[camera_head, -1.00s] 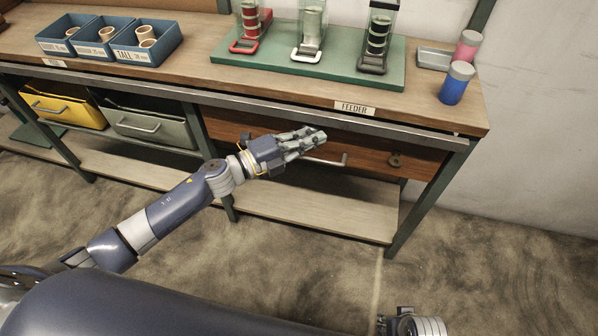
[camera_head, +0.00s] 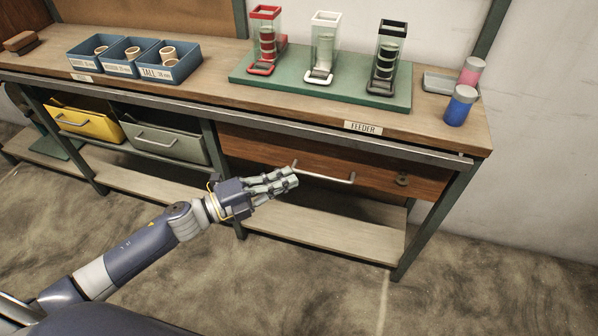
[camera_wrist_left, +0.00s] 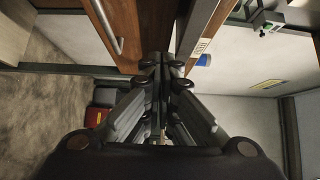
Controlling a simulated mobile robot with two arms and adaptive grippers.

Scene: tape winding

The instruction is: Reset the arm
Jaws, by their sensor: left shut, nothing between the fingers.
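My left gripper (camera_head: 290,178) is shut and empty in the head view. It is in front of the workbench, near the left end of the metal handle (camera_head: 325,176) of the wooden drawer (camera_head: 380,176). I cannot tell whether it touches the handle. In the left wrist view its fingers (camera_wrist_left: 163,62) are together, with the drawer handle (camera_wrist_left: 104,22) to their upper left. My right gripper is not in view.
On the workbench (camera_head: 300,112) stand three dispensers on a green base (camera_head: 240,78), blue bins (camera_head: 180,70) with rolls, a grey tray (camera_head: 432,82), and blue (camera_head: 457,112) and pink (camera_head: 468,76) containers. Yellow (camera_head: 88,124) and grey (camera_head: 165,145) drawers sit below. The floor in front is clear.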

